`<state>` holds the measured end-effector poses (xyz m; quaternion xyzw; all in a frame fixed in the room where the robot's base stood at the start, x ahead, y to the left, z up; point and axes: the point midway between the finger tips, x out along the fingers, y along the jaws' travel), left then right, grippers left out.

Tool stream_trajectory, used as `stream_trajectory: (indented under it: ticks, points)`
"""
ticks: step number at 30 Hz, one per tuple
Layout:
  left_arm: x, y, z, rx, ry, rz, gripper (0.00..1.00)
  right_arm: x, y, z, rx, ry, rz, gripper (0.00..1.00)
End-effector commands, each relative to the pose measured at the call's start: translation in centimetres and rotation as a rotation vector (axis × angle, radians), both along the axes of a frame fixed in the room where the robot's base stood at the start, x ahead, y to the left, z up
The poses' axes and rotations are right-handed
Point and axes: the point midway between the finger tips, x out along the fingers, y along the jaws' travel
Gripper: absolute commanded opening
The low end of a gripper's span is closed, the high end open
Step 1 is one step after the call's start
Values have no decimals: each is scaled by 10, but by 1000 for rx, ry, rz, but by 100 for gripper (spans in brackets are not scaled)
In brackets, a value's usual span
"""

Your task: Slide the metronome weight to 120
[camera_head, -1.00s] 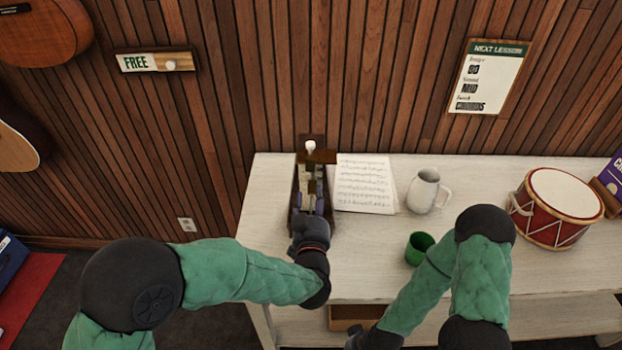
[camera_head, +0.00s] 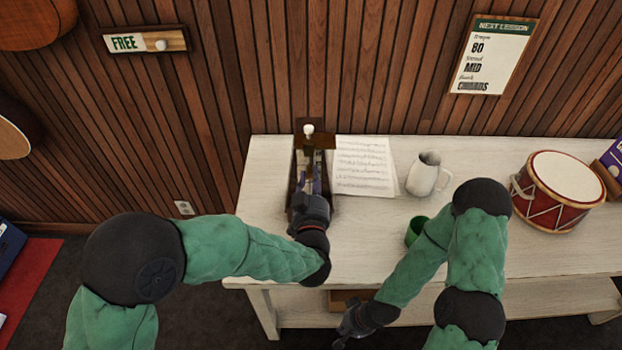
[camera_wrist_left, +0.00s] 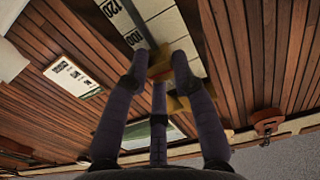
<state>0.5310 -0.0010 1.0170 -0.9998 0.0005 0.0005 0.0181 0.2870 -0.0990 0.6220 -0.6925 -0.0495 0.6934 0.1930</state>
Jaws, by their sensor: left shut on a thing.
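The wooden metronome (camera_head: 297,188) stands at the left end of the white table, with a pale knob at its top. My left gripper (camera_head: 314,182) is in front of it and hides much of its face. In the left wrist view my left gripper (camera_wrist_left: 160,62) is shut on the brass weight (camera_wrist_left: 161,71), which is partly hidden by the fingers. The scale strip (camera_wrist_left: 118,18) shows 120 and 100; the weight is nearer the 100 than the 120. My right gripper (camera_head: 350,326) hangs low in front of the table, too small to judge.
Sheet music (camera_head: 362,168) lies right of the metronome. A white mug (camera_head: 424,176), a green cup (camera_head: 415,230) and a red drum (camera_head: 552,190) stand further right. The wall board (camera_head: 493,56) reads 80, MID and CHORDS. A FREE sign (camera_head: 125,43) hangs at left.

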Motion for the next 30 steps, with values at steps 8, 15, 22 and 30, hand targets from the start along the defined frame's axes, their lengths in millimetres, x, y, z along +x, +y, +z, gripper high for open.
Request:
stream_trajectory:
  ticks: [8,15,22,30]
  points:
    - [0,2,-21,0,1,3,0,0,0,-15,0,0,0,0]
    - [0,3,-60,2,2,3,0,0,0,-42,0,0,0,0]
    - [0,3,-68,-1,-1,2,0,0,0,-46,0,0,0,0]
    - [1,3,-66,-1,-3,2,43,0,0,-45,0,0,0,0]
